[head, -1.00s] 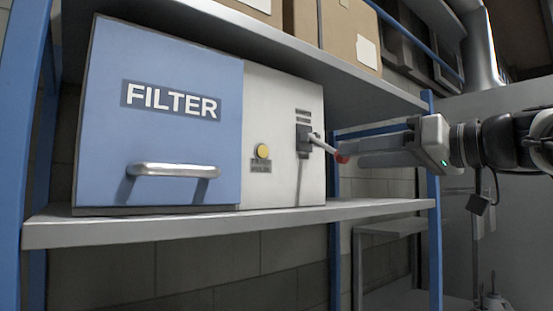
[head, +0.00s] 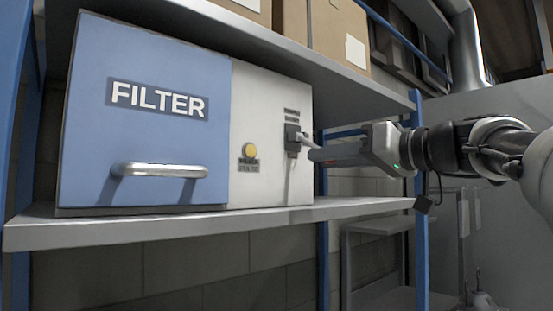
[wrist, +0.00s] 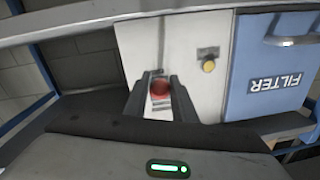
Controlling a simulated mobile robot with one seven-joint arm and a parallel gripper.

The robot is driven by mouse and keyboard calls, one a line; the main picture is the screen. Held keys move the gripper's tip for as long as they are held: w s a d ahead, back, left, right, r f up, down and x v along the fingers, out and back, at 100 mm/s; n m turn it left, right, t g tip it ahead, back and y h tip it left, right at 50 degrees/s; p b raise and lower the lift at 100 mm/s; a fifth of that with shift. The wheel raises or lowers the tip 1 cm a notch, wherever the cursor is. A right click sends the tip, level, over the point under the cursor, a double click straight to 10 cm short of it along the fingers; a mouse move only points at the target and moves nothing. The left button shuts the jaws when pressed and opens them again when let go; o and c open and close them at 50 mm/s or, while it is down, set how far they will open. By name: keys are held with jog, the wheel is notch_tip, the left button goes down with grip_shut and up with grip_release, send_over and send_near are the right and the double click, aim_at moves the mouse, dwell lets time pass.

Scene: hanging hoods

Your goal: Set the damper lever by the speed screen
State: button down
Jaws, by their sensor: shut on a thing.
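Small dark label lines (head: 291,115) sit above the mount, too small to read. I see no clear speed screen.
The blue FILTER door (head: 150,100) has a silver handle (head: 160,170). A yellow button (head: 249,150) with a label is left of the lever. The unit stands on a grey shelf (head: 150,226), with another shelf and cardboard boxes (head: 338,30) above. A blue post (head: 420,240) stands right.

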jog(key=shift+s+d+r+g+h+p, duration=0.1)
jog(key=shift+r+g+h+p, duration=0.15)
jog(key=shift+r+p, duration=0.55)
jog(key=shift+s+d+r+g+h+p, duration=0.15)
jog(key=shift+r+g+p, duration=0.15)
jog(key=shift+p, duration=0.9)
jog(key=r+g+h+p, duration=0.1)
jog(key=p, duration=0.2)
jog(key=shift+s, duration=0.1)
jog(key=p, duration=0.1)
jog(key=g+p, duration=0.1)
jog(key=shift+s+d+r+h+p, duration=0.15)
jog(key=shift+r+h+p, duration=0.05)
jog(key=shift+h+p, duration=0.15)
jog(key=shift+f, duration=0.1)
jog(key=c, duration=1.5)
grip_release()
jog(key=shift+o, duration=0.2)
jog(key=shift+s+d, duration=0.1)
